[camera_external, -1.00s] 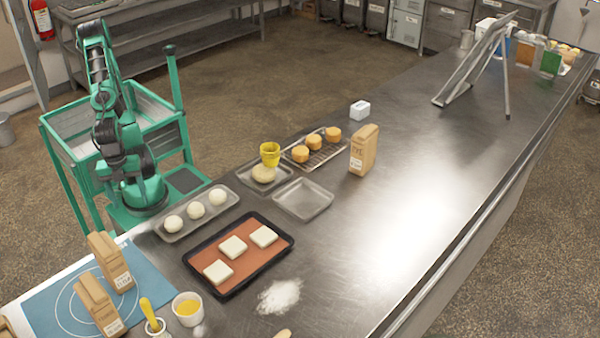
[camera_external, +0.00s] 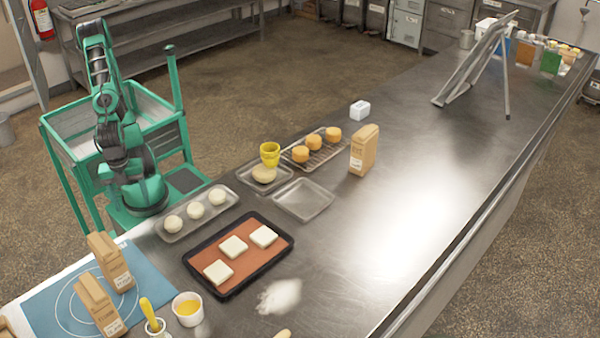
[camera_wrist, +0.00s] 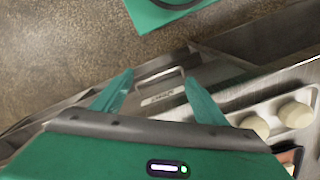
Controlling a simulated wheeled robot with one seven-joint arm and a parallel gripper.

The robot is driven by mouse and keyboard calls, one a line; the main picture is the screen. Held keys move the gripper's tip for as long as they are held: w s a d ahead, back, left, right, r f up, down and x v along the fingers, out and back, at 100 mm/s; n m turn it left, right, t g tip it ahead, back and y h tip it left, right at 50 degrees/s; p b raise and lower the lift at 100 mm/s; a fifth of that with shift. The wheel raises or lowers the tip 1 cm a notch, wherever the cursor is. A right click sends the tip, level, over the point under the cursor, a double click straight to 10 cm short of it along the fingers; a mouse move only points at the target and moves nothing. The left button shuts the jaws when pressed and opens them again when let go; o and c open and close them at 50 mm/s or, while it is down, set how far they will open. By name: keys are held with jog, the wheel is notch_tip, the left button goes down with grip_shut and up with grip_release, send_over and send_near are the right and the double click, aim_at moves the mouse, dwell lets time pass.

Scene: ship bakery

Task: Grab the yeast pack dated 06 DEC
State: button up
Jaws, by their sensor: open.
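Two brown paper packs with white labels, a rear one (camera_external: 108,258) and a front one (camera_external: 97,302), stand upright on the blue mat at the lower left. A third brown pack (camera_external: 364,150) stands upright beside the wire rack. Their label print is too small to read, so I cannot tell which says 06 DEC. My gripper (camera_wrist: 157,84) is open and empty in the wrist view, its two green fingers apart. No brown pack shows between them. In the external view the gripper's fingers are hard to make out beside my base, apart from all packs.
A tray of dough balls (camera_external: 222,207) lies near my base; it also shows in the wrist view (camera_wrist: 261,100). A dark-rimmed tray (camera_external: 216,285) with white squares, a yellow cup (camera_external: 270,154) and a white tub (camera_external: 188,320) stand nearby. The counter's middle right is clear.

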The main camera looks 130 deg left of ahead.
jog(key=shift+c, duration=0.8)
